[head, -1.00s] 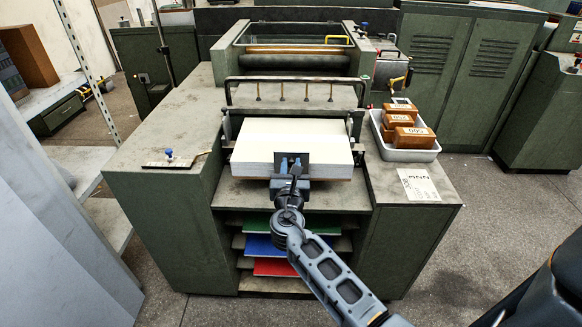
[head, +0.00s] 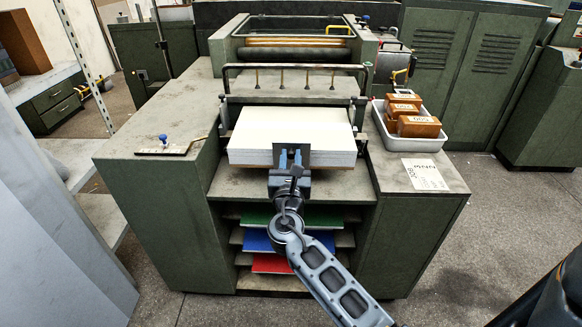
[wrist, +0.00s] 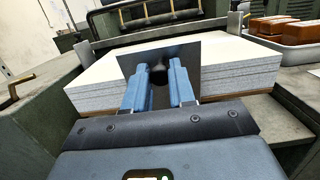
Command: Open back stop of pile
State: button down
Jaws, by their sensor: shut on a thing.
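The white pile (head: 290,128) of sheets lies on the feeder, and its layered front edge (wrist: 238,78) shows in the wrist view. The back stop, a dark flat plate (wrist: 190,54), stands at the middle of the pile's near side; it also shows in the head view (head: 306,156). A dark round knob (wrist: 160,74) sticks out from the plate towards me. My gripper (head: 291,160) has its two blue fingers on either side of the knob, shut on it; the fingers also show in the wrist view (wrist: 160,84). Any gap between plate and pile cannot be judged.
A white tray (head: 440,143) with several brown blocks stands on the right side table, with a paper sheet (head: 424,174) in front. A metal bar (head: 295,67) spans behind the pile. Coloured boards (head: 322,221) lie on shelves below. A blue-knobbed piece (head: 163,147) lies at left.

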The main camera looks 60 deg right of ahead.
jog(key=s+a+f+t+h+b, duration=0.1)
jog(key=a+f+h+b, duration=0.2)
jog(key=f+b, duration=0.6)
jog(key=s+a+f+t+h+b, duration=0.2)
jog(key=f+b, duration=0.7)
jog(key=b, duration=1.4)
jog(key=a+h, duration=0.1)
jog(key=a, duration=0.1)
jog(key=shift+a+f+h, duration=0.35)
jog(key=shift+f+h, duration=0.05)
jog(key=shift+r, duration=0.1)
jog(key=c, duration=0.9)
grip_release()
jog(key=shift+s+h, duration=0.1)
jog(key=shift+h, duration=0.2)
jog(key=shift+c, duration=0.2)
